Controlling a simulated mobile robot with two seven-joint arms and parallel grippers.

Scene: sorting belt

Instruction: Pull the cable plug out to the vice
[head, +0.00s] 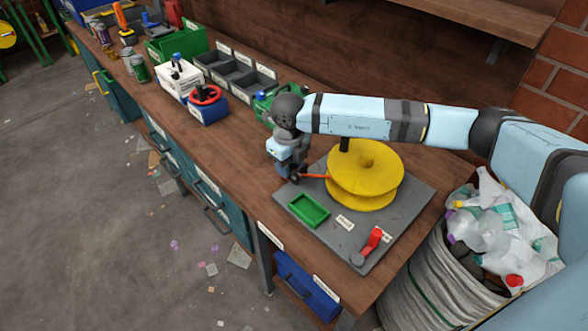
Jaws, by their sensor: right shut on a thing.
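A yellow cable reel (378,178) stands on a dark grey board (405,215) on the workbench. A short orange-red cable (316,177) runs from the reel's left side to my right gripper (294,178). My right gripper points down and is shut at the cable's end; the plug is mostly hidden by the fingers. I cannot clearly make out the vice; a green object (262,103) behind my right wrist is partly hidden. My left gripper is not in view.
The board also holds a green tray (309,210) and a red lever (372,241). Grey bins (232,78), a blue box with a red wheel (209,106) and a white box (180,78) stand farther left. Bare bench lies left of the board. A bag of bottles (495,228) stands right.

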